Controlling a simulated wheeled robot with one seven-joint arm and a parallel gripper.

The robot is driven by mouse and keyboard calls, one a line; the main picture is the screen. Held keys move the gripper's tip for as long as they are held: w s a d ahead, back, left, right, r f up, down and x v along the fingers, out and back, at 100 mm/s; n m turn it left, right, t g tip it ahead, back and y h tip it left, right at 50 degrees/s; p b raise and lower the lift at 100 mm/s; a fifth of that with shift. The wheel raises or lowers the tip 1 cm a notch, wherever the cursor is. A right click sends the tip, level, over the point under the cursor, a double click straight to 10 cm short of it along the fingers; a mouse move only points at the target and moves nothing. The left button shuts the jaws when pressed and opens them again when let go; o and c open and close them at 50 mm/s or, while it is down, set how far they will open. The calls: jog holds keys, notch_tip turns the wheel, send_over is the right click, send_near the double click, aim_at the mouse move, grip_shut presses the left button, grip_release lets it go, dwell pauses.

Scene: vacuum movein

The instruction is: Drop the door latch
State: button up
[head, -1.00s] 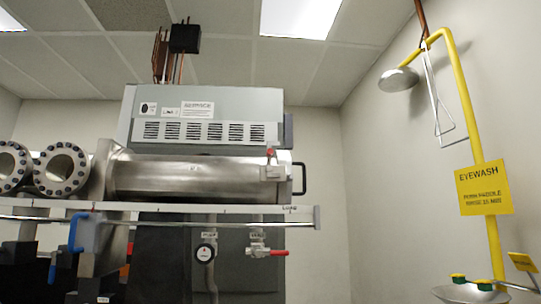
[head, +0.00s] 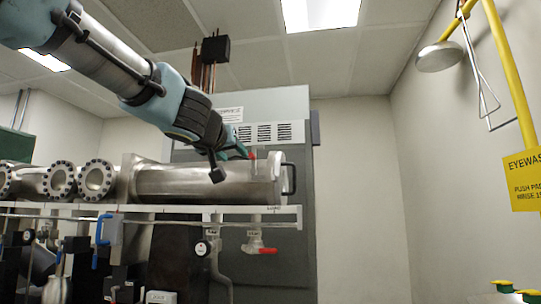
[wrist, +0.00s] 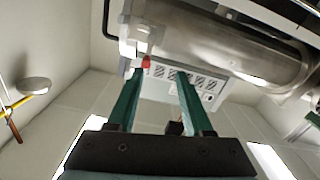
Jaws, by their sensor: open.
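The door latch (head: 252,155) shows as a small red-tipped part on top of the steel cylinder's right end, beside the black door handle (head: 290,179). In the wrist view the red latch tip (wrist: 146,62) is upright and sits close to the left fingertip, near the inner side. My gripper (wrist: 160,72) is open and empty, with green fingers spread. In the head view my gripper (head: 240,152) hangs just left of the latch, its fingers partly overlapping the view of it. I cannot tell whether a finger touches the latch.
The steel cylinder (head: 190,182) rests on a white rail (head: 230,209). A grey cabinet (head: 280,105) stands right behind it. A red-handled valve (head: 262,250) hangs below. A yellow eyewash shower (head: 510,70) is at the right. The space between looks clear.

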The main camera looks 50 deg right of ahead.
aim_at(250, 155)
jog(key=w+d, duration=0.1)
jog(key=d, duration=0.2)
jog(key=w+d+r, duration=0.1)
jog(key=d, duration=0.2)
jog(key=w+d, duration=0.2)
jog(key=d, duration=0.2)
jog(key=shift+r, duration=0.35)
jog(key=shift+a, duration=0.1)
jog(key=shift+c, duration=0.4)
grip_shut()
dwell(0.6)
